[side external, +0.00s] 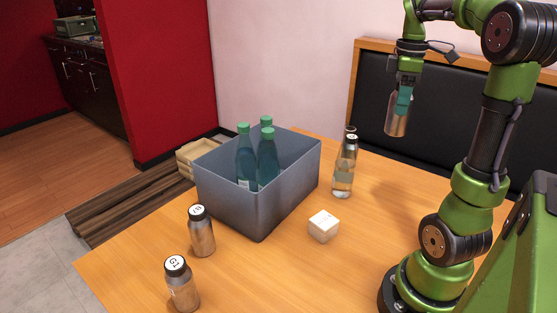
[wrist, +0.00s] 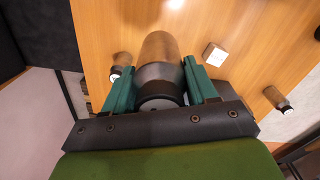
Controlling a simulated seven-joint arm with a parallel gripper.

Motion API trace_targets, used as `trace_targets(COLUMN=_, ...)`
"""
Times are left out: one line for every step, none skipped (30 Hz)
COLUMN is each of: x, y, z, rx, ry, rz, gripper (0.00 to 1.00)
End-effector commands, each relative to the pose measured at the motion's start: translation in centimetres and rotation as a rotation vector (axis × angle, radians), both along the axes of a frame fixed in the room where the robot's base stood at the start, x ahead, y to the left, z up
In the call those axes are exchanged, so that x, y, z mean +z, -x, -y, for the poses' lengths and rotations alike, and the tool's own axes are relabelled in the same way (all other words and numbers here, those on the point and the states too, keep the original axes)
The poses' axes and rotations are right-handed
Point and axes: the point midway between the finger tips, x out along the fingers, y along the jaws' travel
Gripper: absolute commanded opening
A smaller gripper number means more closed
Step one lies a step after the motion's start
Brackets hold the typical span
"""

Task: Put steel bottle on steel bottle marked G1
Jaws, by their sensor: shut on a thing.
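My gripper (side external: 404,97) is shut on a steel bottle (side external: 396,121) and holds it high above the right rear of the table. In the wrist view the held steel bottle (wrist: 160,56) sits between the green fingers of my gripper (wrist: 162,86). The steel bottle marked G1 (side external: 183,290) stands upright at the front left of the table, its label on the dark cap. It is well apart from my gripper, to the left. Another steel bottle (side external: 202,236) with a labelled cap stands just behind it; its label is hard to read.
A grey bin (side external: 270,217) with several green-capped bottles (side external: 267,160) stands mid-table. A white cube (side external: 323,226) lies right of it. Clear glass bottles (side external: 343,177) stand behind the cube. The wooden table (side external: 290,285) is clear at the front.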

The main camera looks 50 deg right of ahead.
Motion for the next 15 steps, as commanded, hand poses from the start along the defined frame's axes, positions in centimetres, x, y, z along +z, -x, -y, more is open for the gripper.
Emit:
trace_targets(x=0.0, y=-1.0, z=-0.8, rx=0.039, ry=0.001, rz=0.001, gripper=0.23)
trace_targets(x=0.0, y=-1.6, z=-1.3, rx=0.062, ry=0.000, rz=0.001, gripper=0.23)
trace_targets(x=0.0, y=-2.4, z=-2.1, rx=0.095, ry=0.000, rz=0.001, gripper=0.23)
trace_targets(x=0.0, y=-3.0, z=-2.7, rx=0.122, ry=-0.001, rz=0.002, gripper=0.23)
trace_targets(x=0.0, y=-3.7, z=-3.5, rx=0.152, ry=-0.001, rz=0.002, gripper=0.23)
trace_targets(x=0.0, y=-4.7, z=-4.5, rx=0.195, ry=-0.001, rz=0.002, gripper=0.23)
trace_targets(x=0.0, y=-5.4, z=-5.4, rx=0.231, ry=-0.001, rz=0.002, gripper=0.23)
trace_targets(x=0.0, y=-6.2, z=-6.4, rx=0.268, ry=-0.001, rz=0.002, gripper=0.23)
trace_targets(x=0.0, y=-7.2, z=-7.9, rx=0.322, ry=-0.001, rz=0.003, gripper=0.23)
trace_targets(x=0.0, y=-8.0, z=-9.1, rx=0.365, ry=-0.001, rz=0.003, gripper=0.23)
trace_targets(x=0.0, y=-8.7, z=-10.5, rx=0.411, ry=-0.002, rz=0.003, gripper=0.23)
trace_targets(x=0.0, y=-9.6, z=-12.4, rx=0.476, ry=-0.002, rz=0.003, gripper=0.23)
trace_targets(x=0.0, y=-10.2, z=-13.9, rx=0.525, ry=-0.002, rz=0.003, gripper=0.23)
trace_targets(x=0.0, y=-10.8, z=-15.4, rx=0.575, ry=-0.002, rz=0.003, gripper=0.23)
trace_targets(x=0.0, y=-11.4, z=-17.6, rx=0.643, ry=-0.002, rz=0.003, gripper=0.23)
